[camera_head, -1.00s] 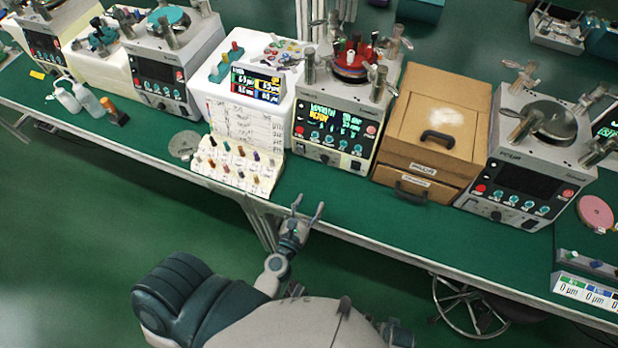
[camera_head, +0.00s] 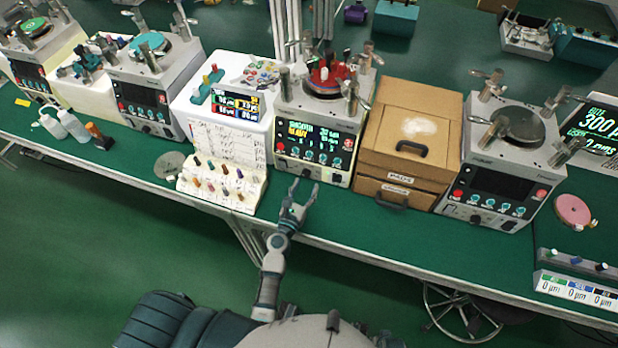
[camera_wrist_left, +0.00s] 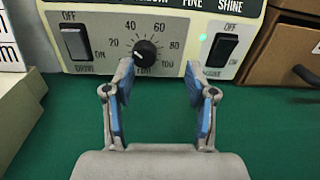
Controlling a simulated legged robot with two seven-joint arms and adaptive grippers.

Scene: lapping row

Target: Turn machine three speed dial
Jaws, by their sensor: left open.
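Machine three (camera_head: 318,122) is the machine with a lit screen and a red-topped plate, near the middle of the bench. Its speed dial is a small black knob (camera_wrist_left: 145,53) on a scale up to 100, low on the front panel in the left wrist view. A DRIVE switch (camera_wrist_left: 75,43) is left of the dial and another rocker switch (camera_wrist_left: 222,48) is right of it. My left gripper (camera_head: 303,190) is open and empty in front of the panel. In the wrist view its blue-padded fingers (camera_wrist_left: 161,95) lie on either side below the dial, apart from it. My right gripper is not in view.
A cream rack with coloured pegs (camera_head: 222,186) stands left of the gripper. A cardboard drawer box (camera_head: 408,140) stands right of machine three. Another machine (camera_head: 510,150) is farther right. The green bench strip (camera_head: 345,215) before the machine is clear.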

